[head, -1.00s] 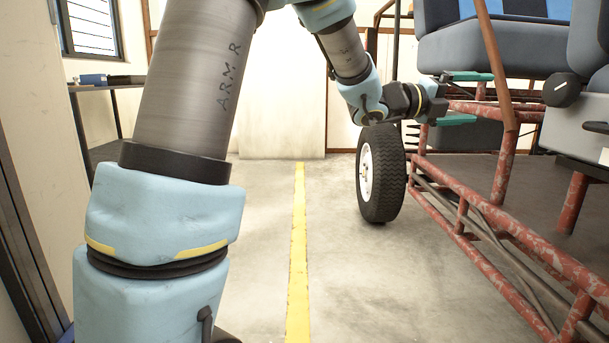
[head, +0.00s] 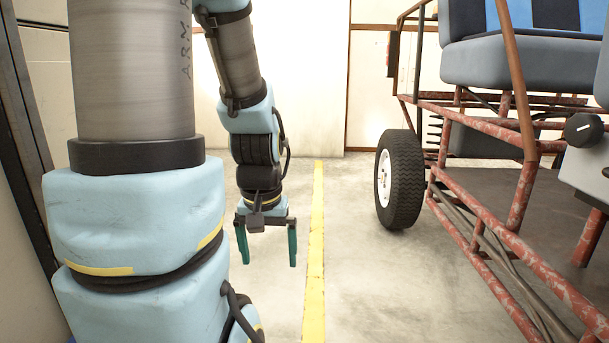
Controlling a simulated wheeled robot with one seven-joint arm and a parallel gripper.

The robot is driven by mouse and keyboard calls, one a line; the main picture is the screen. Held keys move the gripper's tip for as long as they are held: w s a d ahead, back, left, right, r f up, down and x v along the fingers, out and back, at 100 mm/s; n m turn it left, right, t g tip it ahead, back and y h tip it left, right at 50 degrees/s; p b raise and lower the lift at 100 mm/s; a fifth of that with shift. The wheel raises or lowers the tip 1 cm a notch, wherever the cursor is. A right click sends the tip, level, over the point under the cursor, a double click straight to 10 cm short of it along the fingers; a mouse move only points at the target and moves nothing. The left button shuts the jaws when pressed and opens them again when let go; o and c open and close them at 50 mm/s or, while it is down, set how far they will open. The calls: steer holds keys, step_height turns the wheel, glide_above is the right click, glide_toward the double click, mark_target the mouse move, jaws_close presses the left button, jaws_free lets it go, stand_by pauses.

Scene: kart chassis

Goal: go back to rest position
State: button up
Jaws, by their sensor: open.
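My gripper (head: 267,248) hangs in the middle left of the head view with its two green fingers pointing down. The fingers stand wide apart, and nothing is between them. It is in front of the concrete floor, just left of the yellow floor line, and well clear of the kart. My blue and grey arm fills the left of the view. The kart chassis (head: 503,273), a rusty red tube frame, stands at the right with blue seats (head: 520,65) on it.
A black-tyred wheel (head: 405,180) stands at the kart's far left corner. The yellow line (head: 316,250) runs along the floor between my arm and the kart. Open floor (head: 385,285) lies right of the line. A pale wall closes the back.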

step_height(320, 180, up, 37)
steer(key=p, duration=3.5)
steer(key=shift+w+r, duration=0.2)
steer(key=shift+w, duration=0.1)
